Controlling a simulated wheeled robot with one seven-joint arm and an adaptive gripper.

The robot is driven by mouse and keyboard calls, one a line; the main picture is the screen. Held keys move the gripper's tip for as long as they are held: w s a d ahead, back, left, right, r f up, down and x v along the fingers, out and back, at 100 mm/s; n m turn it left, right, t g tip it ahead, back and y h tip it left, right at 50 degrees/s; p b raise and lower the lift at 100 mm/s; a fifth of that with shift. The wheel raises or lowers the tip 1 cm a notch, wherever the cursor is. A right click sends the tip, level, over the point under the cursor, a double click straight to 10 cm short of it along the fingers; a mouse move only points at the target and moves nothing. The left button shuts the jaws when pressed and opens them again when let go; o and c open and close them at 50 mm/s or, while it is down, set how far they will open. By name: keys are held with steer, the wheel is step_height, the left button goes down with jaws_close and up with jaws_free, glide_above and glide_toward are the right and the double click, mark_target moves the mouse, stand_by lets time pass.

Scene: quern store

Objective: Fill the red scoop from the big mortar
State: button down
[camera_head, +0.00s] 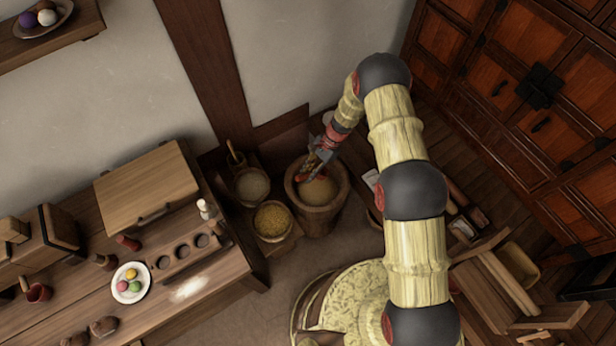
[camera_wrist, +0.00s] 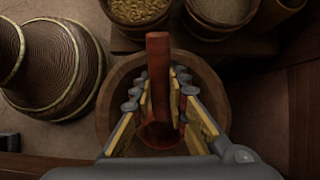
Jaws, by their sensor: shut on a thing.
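The big mortar (camera_head: 319,220) is a round wooden vessel on the floor with tan, fine-looking contents (camera_head: 320,190) inside. My gripper (camera_head: 312,168) reaches down over its mouth from the upper right. In the wrist view my gripper (camera_wrist: 160,92) is shut on the red scoop (camera_wrist: 158,52), with fingers on both sides of it. The mortar's rim (camera_wrist: 110,105) shows around the fingers there. In the head view only a little of the red scoop (camera_head: 301,178) shows, at the mortar's mouth. I cannot tell whether it touches the contents or holds any.
A tub of yellow grain (camera_head: 272,221) and a tub of pale grain (camera_head: 251,186) stand close left of the mortar. A wooden workbench (camera_head: 225,270) with a plate of coloured balls (camera_head: 118,287) is farther left. Dark red cabinets (camera_head: 490,90) stand to the right.

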steer(key=shift+w+d+g+y+b, duration=0.15)
steer(key=shift+g+y+b, duration=0.75)
steer(key=shift+y+b, duration=0.55)
step_height(320, 180, down, 14)
steer(key=t+h+b, duration=0.1)
steer(key=t+h, duration=0.2)
steer(key=h, duration=0.1)
steer(key=r+h+p, duration=0.1)
steer(key=p, duration=0.1)
steer(key=r+t+h+p, duration=0.1)
steer(key=r+p, duration=0.1)
steer(key=p, duration=0.1)
steer(key=r+h+p, duration=0.1)
steer(key=r+p, duration=0.1)
steer(key=p, duration=0.1)
steer(key=shift+s+a+t, duration=0.3)
steer(key=shift+s+t, duration=0.05)
steer(key=shift+t, duration=0.05)
stand_by(1.0)
steer(key=shift+r, duration=0.1)
steer(key=shift+t+h, duration=0.5)
steer(key=shift+h, duration=0.05)
steer(key=shift+a+r+p, duration=0.1)
steer(key=shift+r+p, duration=2.8)
steer(key=shift+p, duration=0.55)
